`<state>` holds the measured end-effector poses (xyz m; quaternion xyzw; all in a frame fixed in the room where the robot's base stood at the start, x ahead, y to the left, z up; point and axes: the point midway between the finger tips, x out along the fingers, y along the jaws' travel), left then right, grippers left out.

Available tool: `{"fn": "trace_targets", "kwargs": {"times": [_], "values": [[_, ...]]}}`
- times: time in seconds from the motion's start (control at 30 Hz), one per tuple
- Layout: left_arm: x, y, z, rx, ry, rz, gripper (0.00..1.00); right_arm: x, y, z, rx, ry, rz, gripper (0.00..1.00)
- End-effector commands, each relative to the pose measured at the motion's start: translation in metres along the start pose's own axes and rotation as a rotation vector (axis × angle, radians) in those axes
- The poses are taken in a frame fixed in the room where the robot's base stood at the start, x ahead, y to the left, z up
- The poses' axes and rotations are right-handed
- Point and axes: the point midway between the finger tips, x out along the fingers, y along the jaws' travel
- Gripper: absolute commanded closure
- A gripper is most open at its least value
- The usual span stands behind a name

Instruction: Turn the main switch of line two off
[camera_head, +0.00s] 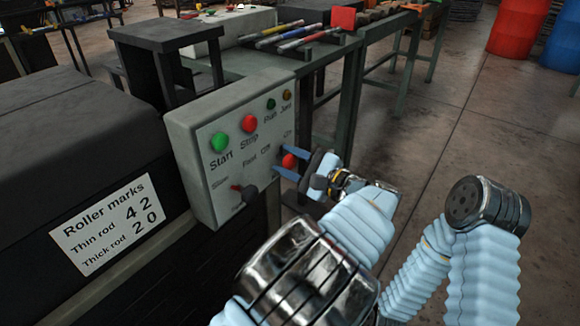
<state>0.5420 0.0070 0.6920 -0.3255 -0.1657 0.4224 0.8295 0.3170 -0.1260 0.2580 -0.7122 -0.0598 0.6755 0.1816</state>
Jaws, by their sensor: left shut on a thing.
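A light grey control panel (183,133) stands on the machine's side. At its right side is a red switch knob (289,161), with small "Off" and "On" labels above it. My left gripper (284,161) is at this knob, one blue finger above it and one below, shut on it. The fingers partly hide the knob and its exact angle is hard to tell. I cannot read any "line two" mark on the panel. My right gripper is not in view; only part of my right arm shows.
A Roller marks label (110,223) is on the dark machine. A bench (232,62) with rods stands behind.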

Motion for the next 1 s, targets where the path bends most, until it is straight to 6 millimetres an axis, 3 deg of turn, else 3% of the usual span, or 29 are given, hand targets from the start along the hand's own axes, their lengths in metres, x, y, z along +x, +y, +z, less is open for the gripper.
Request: {"fn": "trace_targets", "kwargs": {"times": [0.6,1.0], "values": [[-0.001,0.005,-0.003,-0.569,-0.001,0.002,0.90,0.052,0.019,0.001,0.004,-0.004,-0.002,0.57],[0.000,0.005,-0.002,-0.787,-0.003,0.003,0.90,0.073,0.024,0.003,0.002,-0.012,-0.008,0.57]]}}
